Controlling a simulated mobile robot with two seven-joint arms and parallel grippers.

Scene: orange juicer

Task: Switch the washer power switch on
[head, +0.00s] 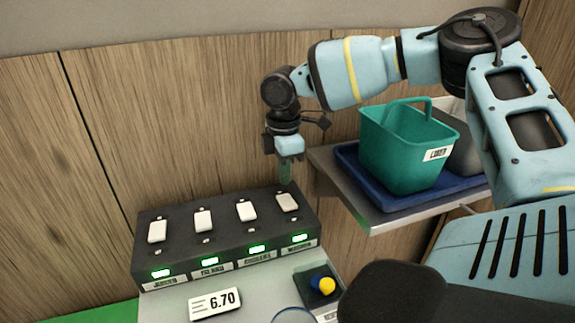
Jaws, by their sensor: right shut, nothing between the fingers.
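A dark switch box (222,243) with a row of several white switches stands against the wooden wall. The rightmost label (300,248) seems to read WASHER, but it is blurred. Its white switch (287,203) sits above it, tilted like the others, and the small lamp (299,238) by that label glows green. The other lamps in the row are green as well. My right gripper (285,180) points down just above and behind the washer switch, shut and empty. Whether its tips touch the box is unclear. My left gripper is out of view.
A teal bin (405,150) stands on a blue tray (425,205) on a metal shelf right of the box. A price sign (214,303) and a small box with a yellow knob (327,285) are in front. Space left of the box is clear.

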